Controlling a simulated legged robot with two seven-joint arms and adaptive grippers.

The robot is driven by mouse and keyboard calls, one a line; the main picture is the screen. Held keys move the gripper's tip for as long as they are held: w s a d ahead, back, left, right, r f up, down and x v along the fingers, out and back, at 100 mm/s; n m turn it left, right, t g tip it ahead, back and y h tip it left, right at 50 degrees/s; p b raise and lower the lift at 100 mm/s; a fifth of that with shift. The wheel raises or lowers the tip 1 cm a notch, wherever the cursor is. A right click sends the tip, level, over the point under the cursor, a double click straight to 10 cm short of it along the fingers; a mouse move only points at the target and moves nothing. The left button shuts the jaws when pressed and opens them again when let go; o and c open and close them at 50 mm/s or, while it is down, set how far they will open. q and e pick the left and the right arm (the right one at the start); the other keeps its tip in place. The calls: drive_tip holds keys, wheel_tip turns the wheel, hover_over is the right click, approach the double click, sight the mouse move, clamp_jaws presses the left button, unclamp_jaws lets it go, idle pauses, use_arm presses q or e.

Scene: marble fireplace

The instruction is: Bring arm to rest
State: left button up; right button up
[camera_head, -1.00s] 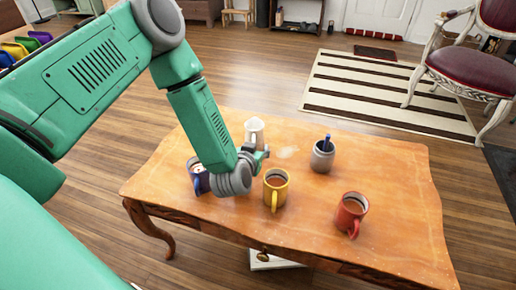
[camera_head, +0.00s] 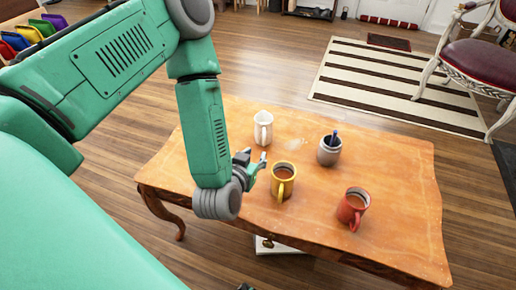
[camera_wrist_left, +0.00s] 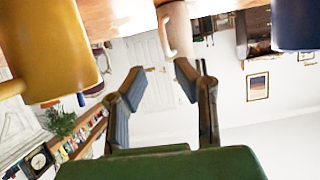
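My left gripper (camera_head: 256,168) is low over the wooden table (camera_head: 400,210), just left of the yellow mug (camera_head: 283,180). In the left wrist view its two fingers (camera_wrist_left: 160,72) are apart with nothing between them. That view is upside down. The yellow mug (camera_wrist_left: 52,45) is at its left, the white mug (camera_wrist_left: 178,45) lies beyond the fingertips, and a dark blue mug (camera_wrist_left: 296,25) is at the right. In the head view the white mug (camera_head: 263,128) stands behind the gripper and the blue mug is hidden by my arm. My right gripper is not seen.
A red mug (camera_head: 352,208) and a grey cup with a blue item in it (camera_head: 329,150) stand on the right half of the table. The table's right end is clear. A striped rug (camera_head: 400,85) and a chair (camera_head: 480,65) are beyond.

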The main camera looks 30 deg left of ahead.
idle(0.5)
use_arm(q)
drive_tip(key=s+d+g+p, duration=0.1)
drive_tip(key=s+m+h+p, duration=0.1)
drive_tip(key=s+d+g+h+p, duration=0.1)
drive_tip(key=shift+s+d+f+g+p, duration=0.3)
drive_tip(key=shift+s+d+f, duration=0.05)
drive_tip(key=shift+s+f, duration=0.05)
drive_tip(key=s+g+p, duration=0.1)
drive_tip(key=s, duration=0.1)
drive_tip(key=s+d+m+g+h+p, duration=0.1)
drive_tip(key=s, duration=0.2)
drive_tip(key=s+g+p, duration=0.2)
drive_tip(key=shift+s+d+f+m+h, duration=0.2)
drive_tip(key=shift+m+h, duration=0.1)
drive_tip(key=shift+h, duration=0.1)
drive_tip(key=s+a+r+g+p, duration=0.1)
drive_tip(key=s+g+p, duration=0.1)
drive_tip(key=s, duration=0.4)
drive_tip(key=s+a+r+g+p, duration=0.1)
drive_tip(key=s+a+g+p, duration=0.1)
drive_tip(key=s+g, duration=0.2)
drive_tip(key=shift+s+m+y, duration=0.3)
drive_tip(key=shift+s, duration=0.85)
drive_tip(key=shift+w, duration=0.1)
